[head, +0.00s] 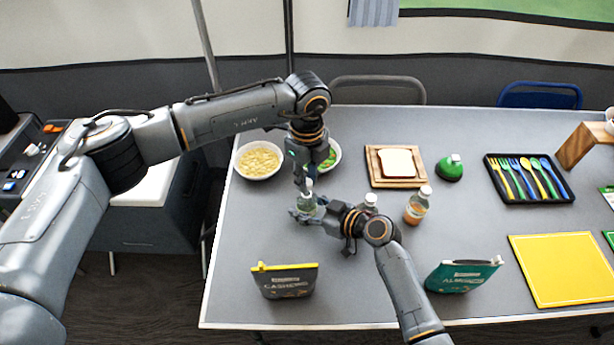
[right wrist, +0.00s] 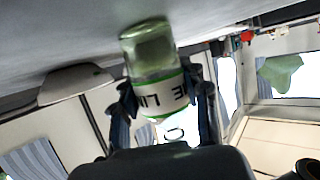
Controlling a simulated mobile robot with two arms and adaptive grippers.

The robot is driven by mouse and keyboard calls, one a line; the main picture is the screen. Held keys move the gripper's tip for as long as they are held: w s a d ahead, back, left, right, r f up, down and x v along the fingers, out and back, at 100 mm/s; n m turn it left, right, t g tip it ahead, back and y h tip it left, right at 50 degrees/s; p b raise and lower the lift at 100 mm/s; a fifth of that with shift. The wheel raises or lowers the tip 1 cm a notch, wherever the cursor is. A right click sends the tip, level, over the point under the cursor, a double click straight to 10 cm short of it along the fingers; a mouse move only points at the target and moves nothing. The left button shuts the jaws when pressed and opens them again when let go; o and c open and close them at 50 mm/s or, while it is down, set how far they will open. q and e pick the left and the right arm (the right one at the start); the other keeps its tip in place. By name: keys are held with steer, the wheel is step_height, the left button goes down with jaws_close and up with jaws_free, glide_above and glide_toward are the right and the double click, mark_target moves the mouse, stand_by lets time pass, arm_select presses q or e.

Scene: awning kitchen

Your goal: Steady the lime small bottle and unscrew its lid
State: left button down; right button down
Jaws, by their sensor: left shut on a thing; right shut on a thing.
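The lime small bottle (head: 308,203) stands on the grey table in the head view, left of the table's middle. In the right wrist view the bottle (right wrist: 152,80) appears upside down, with a white LIME label and green bands. My right gripper (head: 304,210) reaches in from the right and is shut around the bottle's body; its fingers (right wrist: 163,108) lie on both sides of the label. My left gripper (head: 307,183) points down from above and is shut on the lid, which its fingers mostly hide.
A bottle with a white cap (head: 371,200) and an orange bottle (head: 417,207) stand to the right. A pasta bowl (head: 258,176) and a bowl of greens (head: 338,156) are behind. A cashew pouch (head: 285,282) and an almond pouch (head: 462,276) stand in front.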

arm_select(q)
steer(key=shift+r, duration=2)
arm_select(e)
steer(key=c, duration=0.6)
jaws_free()
